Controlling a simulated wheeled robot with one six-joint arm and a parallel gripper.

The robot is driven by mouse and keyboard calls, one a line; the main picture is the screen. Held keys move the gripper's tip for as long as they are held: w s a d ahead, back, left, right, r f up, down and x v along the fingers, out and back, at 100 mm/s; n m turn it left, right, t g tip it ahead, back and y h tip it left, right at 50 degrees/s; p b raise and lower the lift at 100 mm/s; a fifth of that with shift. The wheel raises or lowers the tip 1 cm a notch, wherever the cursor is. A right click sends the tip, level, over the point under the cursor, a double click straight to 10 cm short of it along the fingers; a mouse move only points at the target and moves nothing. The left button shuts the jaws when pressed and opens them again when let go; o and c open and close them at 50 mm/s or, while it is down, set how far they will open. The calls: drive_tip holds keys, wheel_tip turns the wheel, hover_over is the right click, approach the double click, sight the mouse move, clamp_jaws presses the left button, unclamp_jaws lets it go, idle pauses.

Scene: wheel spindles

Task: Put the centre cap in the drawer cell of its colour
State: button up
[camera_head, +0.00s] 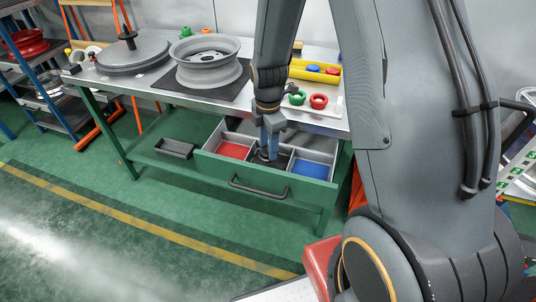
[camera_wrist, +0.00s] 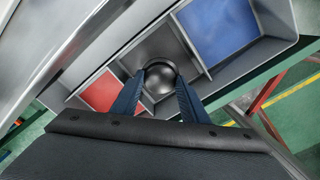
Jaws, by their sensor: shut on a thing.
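The open green drawer (camera_head: 255,190) has a red cell (camera_head: 232,150) at left, a dark cell (camera_head: 284,160) in the middle and a blue cell (camera_head: 311,169) at right. In the wrist view, red (camera_wrist: 99,93) and blue (camera_wrist: 217,30) lie on either side of the dark cell (camera_wrist: 160,45). My gripper (camera_wrist: 158,90) is shut on a dark, round centre cap (camera_wrist: 160,76), its blue fingers on both sides of it. In the head view, my gripper (camera_head: 268,154) points down into the middle cell. Whether the cap touches the cell floor, I cannot tell.
The drawer hangs under a workbench (camera_head: 140,86) carrying a wheel rim (camera_head: 205,62), a dark disc with a spindle (camera_head: 132,52) and a yellow tray (camera_head: 315,70). A small black tray (camera_head: 175,148) sits left of the drawer.

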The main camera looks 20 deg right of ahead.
drive_tip(key=shift+f, duration=2.1)
drive_tip(key=o, duration=1)
drive_tip(key=shift+f, duration=0.1)
drive_tip(key=shift+o, duration=0.2)
wheel_tip(320, 180, up, 12)
drive_tip(key=shift+f+b, duration=0.2)
drive_tip(key=shift+b, duration=0.25)
drive_tip(key=s+r+m, duration=0.3)
drive_tip(key=s+m, duration=0.5)
drive_tip(key=m, duration=0.2)
drive_tip(key=s+r+m, duration=0.3)
drive_tip(key=s+m, duration=0.6)
drive_tip(key=shift+m, duration=0.4)
